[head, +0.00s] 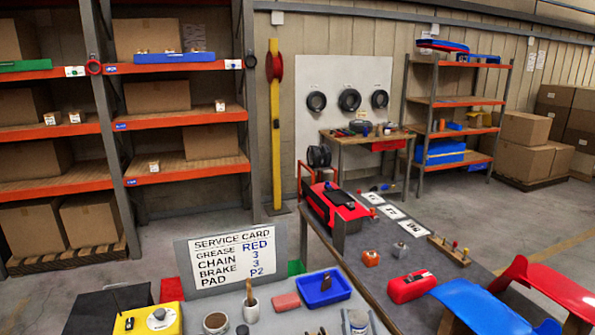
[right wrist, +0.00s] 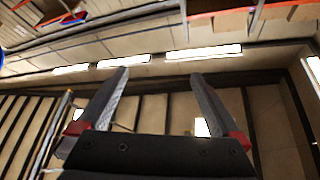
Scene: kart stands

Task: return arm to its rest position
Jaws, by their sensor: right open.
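My right gripper (right wrist: 160,76) shows in the right wrist view with its two dark fingers spread apart. Nothing is between them. Beyond the fingers are the wall, bright light strips and dark beams, and no object is close to the fingertips. I cannot make out the right gripper or its arm clearly in the head view. My left gripper is not in view.
A grey bench with a service card (head: 232,258), a blue tray (head: 341,291) and cups fills the lower front. Blue (head: 468,304) and red (head: 552,289) panels stand lower right. Shelves line the back.

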